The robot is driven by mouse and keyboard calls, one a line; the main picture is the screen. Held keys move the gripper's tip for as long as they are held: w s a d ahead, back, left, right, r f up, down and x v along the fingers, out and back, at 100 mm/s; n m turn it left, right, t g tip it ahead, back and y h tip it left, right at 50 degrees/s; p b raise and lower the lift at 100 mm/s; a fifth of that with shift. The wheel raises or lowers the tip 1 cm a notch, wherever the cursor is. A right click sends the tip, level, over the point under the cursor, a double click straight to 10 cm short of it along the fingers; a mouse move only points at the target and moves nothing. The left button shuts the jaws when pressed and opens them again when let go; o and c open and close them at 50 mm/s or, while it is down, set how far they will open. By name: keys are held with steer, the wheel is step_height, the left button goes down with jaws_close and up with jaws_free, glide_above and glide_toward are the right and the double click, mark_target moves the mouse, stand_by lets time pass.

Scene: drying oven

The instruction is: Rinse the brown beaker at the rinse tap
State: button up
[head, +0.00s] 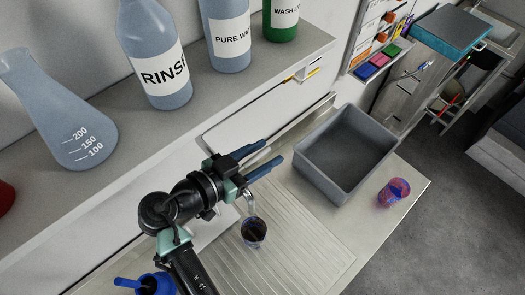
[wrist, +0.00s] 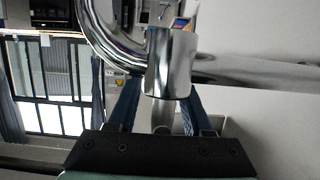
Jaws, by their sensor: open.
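The brown beaker (head: 254,233), a small cup with a dark inside, stands upright on the ribbed drainboard (head: 305,245). The curved chrome tap (head: 249,200) ends just above it. In the wrist view the tap's spout (wrist: 172,62) is large and close, in line with the gap between my fingers. My gripper (head: 270,153) is open and empty, its blue fingers pointing right, up and behind the beaker in the head view. It also shows in the wrist view (wrist: 163,95). The beaker is not clearly seen in the wrist view.
A grey basin (head: 345,152) stands to the right, with a pink and blue cup (head: 393,192) beside it. A blue mug (head: 150,285) is at the lower left. A shelf (head: 110,185) holds a flask (head: 65,125) and several bottles, including the RINSE bottle (head: 160,60).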

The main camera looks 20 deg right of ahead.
jaws_close()
